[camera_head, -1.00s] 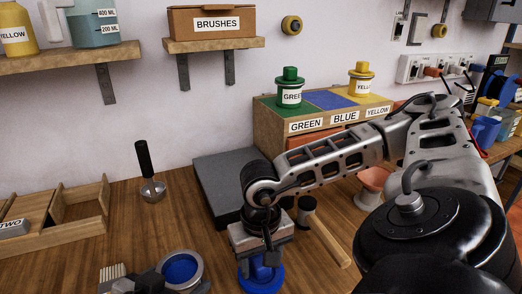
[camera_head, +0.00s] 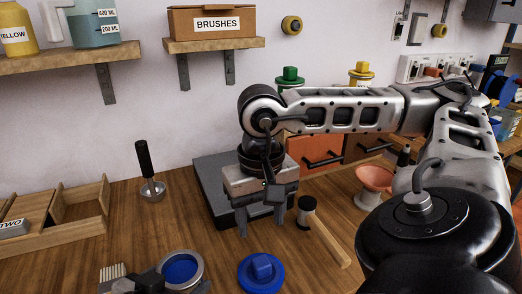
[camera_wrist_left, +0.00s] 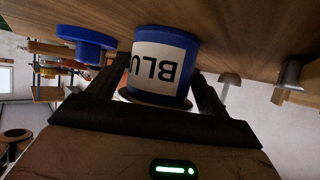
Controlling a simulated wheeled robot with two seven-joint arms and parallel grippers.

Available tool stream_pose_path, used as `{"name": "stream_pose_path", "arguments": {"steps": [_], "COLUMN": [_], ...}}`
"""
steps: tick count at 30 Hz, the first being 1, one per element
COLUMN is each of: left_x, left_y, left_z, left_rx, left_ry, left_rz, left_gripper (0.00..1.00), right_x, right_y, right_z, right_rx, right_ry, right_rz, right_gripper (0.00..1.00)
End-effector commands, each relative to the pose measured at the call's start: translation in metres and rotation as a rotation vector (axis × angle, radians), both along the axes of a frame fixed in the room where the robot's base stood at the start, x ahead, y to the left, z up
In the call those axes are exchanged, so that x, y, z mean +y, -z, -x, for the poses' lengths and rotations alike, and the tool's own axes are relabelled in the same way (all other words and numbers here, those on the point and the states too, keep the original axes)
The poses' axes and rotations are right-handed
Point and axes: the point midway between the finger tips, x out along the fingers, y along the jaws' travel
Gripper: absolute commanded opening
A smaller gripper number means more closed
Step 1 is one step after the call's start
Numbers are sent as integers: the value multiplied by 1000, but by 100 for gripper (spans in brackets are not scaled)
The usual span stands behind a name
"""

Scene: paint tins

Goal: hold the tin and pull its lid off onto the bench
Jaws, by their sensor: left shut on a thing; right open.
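The open tin (camera_head: 199,270) stands at the bottom of the head view, with blue paint showing inside its pale rim. My left gripper (camera_wrist_left: 157,82) is shut on the tin's sides; the left wrist view shows the tin's blue wall and label (camera_wrist_left: 158,68) between the fingers. The blue lid (camera_head: 261,273), with a raised grip on top, lies on the bench to the right of the tin, apart from it. The lid also shows in the left wrist view (camera_wrist_left: 86,42). My right gripper (camera_head: 261,217) is open and empty above and behind the lid.
A mallet (camera_head: 327,236) lies right of the lid. A dark grey slab (camera_head: 213,181) lies behind my right gripper. A ladle-like tool (camera_head: 148,172) and a wooden tray (camera_head: 82,213) are at left. Bench between tray and slab is mostly clear.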

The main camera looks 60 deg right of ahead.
Motion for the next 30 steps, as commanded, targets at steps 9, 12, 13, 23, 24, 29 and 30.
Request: {"name": "stream_pose_path", "arguments": {"steps": [9, 12, 13, 23, 24, 29, 30], "left_x": [2, 2, 2, 3, 6, 28, 36], "left_y": [8, 8, 8, 2, 0, -12, -16], "left_z": [2, 2, 2, 1, 1, 7, 8], "left_rx": [10, 10, 10, 3, 3, 1, 1], "left_ry": [2, 2, 2, 0, 0, 0, 0], "left_rz": [-18, -18, -18, -6, -6, -6, -8], "left_gripper": [42, 42, 87, 100, 100, 100, 100], "right_x": [0, 0, 0, 0, 0, 0, 0], "right_y": [-3, -2, -2, -3, -3, -3, -3], "right_z": [0, 0, 0, 0, 0, 0, 0], "right_rx": [1, 0, 0, 1, 1, 0, 0], "right_ry": [0, 0, 0, 0, 0, 0, 0], "right_rz": [-1, 0, 0, -1, -1, 0, 0], "right_gripper": [52, 52, 52, 52, 52, 52, 52]}}
